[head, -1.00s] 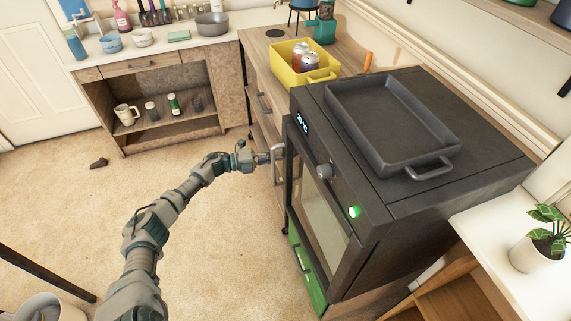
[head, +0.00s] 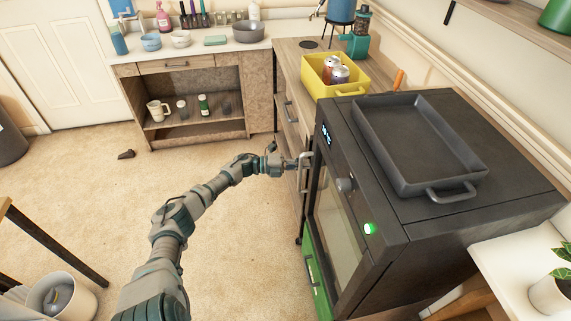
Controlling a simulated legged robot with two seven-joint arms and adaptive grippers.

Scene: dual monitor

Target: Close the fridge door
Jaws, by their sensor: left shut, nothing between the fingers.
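A dark appliance (head: 455,236) with a lit display, a knob, a green light and a glass-fronted door (head: 338,222) stands right of centre; I cannot tell for sure that it is the fridge. A pale metal handle (head: 306,158) sits at its far front edge. My left gripper (head: 287,164) reaches in from the left and is shut and empty, right beside this handle; whether it touches is unclear. The door front looks flush or nearly so with the body, seen at a steep angle. My right gripper is out of view.
A grey tray (head: 420,150) lies on the appliance. A yellow bin (head: 335,76) with cans stands on the wooden counter behind. A green drawer (head: 316,275) is below. Open carpet (head: 235,230) lies left; a bucket (head: 62,295) and table leg stand at lower left.

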